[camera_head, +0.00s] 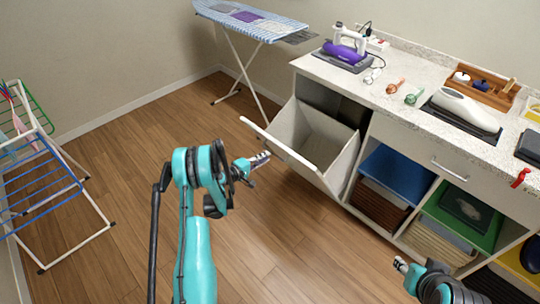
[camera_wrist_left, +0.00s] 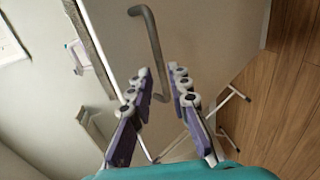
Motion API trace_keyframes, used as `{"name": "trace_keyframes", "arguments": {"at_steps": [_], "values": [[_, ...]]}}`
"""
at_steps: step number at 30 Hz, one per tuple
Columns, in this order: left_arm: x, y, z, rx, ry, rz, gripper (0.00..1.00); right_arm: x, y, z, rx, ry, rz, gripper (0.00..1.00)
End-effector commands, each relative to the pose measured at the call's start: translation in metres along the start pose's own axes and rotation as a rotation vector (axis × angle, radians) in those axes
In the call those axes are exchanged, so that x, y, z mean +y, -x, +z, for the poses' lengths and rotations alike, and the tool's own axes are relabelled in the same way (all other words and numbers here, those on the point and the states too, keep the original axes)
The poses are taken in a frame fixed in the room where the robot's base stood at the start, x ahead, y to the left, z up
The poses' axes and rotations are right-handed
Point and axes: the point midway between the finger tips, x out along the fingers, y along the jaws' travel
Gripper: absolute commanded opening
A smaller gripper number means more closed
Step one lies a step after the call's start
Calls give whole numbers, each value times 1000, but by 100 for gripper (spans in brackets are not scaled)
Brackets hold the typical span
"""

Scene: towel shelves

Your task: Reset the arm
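My left gripper (camera_head: 260,158) is in front of the outer face of the tilted-out hamper bin (camera_head: 318,138). In the left wrist view its two purple-and-white fingers (camera_wrist_left: 159,72) are apart with nothing held between them. A grey bar handle (camera_wrist_left: 152,38) on the bin's pale front panel (camera_wrist_left: 205,45) shows just beyond the fingertips; I cannot tell whether they touch it. My right gripper (camera_head: 401,265) is at the lower right, in front of the lower shelves; it is too small to tell whether it is open.
The counter (camera_head: 405,98) holds a purple iron (camera_head: 345,52) and other items. Open shelves below hold folded towels, including a blue one (camera_head: 392,174). An ironing board (camera_head: 250,20) stands at the back and a drying rack (camera_head: 45,185) at left. The wooden floor between is clear.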

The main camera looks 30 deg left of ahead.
Motion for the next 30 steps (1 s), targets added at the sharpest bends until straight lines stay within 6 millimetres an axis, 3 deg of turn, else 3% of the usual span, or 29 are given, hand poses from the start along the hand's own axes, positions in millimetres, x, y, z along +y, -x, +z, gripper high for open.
{"name": "trace_keyframes", "arguments": {"at_steps": [6,22,26,30], "values": [[0,18,0,0,-1,0,18,0,0,0,0,0,0,40],[3,17,1,-3,-5,-4,18,0,0,0,0,0,0,40],[26,12,11,-20,-44,-44,18,0,0,0,0,0,0,40],[73,8,39,-60,-141,-136,18,0,0,0,0,0,0,40]]}}
